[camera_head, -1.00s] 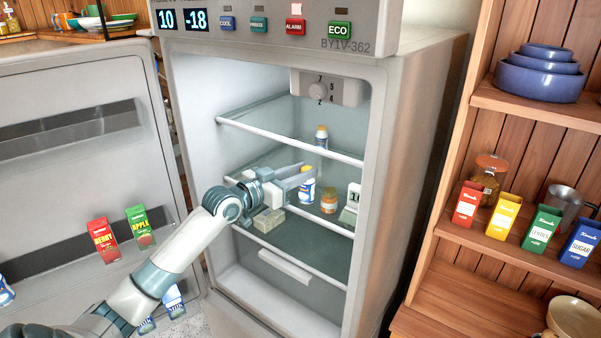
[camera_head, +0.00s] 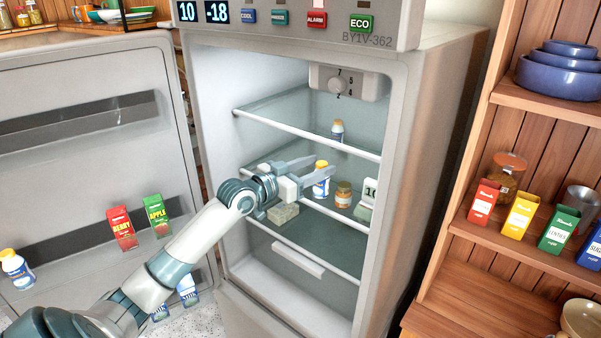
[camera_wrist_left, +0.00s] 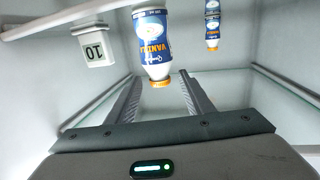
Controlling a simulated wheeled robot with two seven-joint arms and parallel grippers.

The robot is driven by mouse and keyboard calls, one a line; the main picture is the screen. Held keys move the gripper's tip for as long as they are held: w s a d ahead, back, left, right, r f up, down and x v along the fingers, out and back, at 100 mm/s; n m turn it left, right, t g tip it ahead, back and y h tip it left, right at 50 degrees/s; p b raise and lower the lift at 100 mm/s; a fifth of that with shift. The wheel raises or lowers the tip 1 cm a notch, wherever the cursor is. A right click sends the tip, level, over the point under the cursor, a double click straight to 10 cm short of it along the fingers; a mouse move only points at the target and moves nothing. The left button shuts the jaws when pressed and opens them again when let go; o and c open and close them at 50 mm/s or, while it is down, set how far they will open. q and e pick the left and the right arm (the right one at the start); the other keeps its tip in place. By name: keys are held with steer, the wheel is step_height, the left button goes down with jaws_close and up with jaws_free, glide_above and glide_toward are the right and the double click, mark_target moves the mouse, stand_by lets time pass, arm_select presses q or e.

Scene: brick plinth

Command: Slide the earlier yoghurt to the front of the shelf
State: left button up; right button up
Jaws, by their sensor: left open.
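A white yoghurt bottle with a blue label and orange cap (camera_head: 321,182) stands on the fridge's middle shelf. It shows upside down in the left wrist view (camera_wrist_left: 152,40), labelled vanilla. A similar bottle (camera_head: 338,131) stands on the shelf above. A second blue-labelled bottle also shows farther off in the left wrist view (camera_wrist_left: 212,30). I cannot read any dates. My left gripper (camera_head: 320,165) is open and empty inside the fridge, its fingers by the nearer bottle's upper part. In the left wrist view the bottle appears beyond the gap between the fingers. My right gripper is not in view.
An orange-lidded jar (camera_head: 343,194) and a white sign marked 10 (camera_head: 370,191) stand right of the bottle. A pale block (camera_head: 283,214) lies at the shelf's front left. The fridge door (camera_head: 85,140) is open at left; a wooden rack (camera_head: 490,230) stands at right.

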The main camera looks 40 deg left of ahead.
arm_select(q)
steer(key=f+b+v, duration=0.1)
steer(key=b+v, duration=0.5)
steer(key=v, duration=1.1)
steer(key=shift+s+r+b, duration=0.15)
steer(key=shift+r+b, duration=0.2)
steer(key=shift+r, duration=0.1)
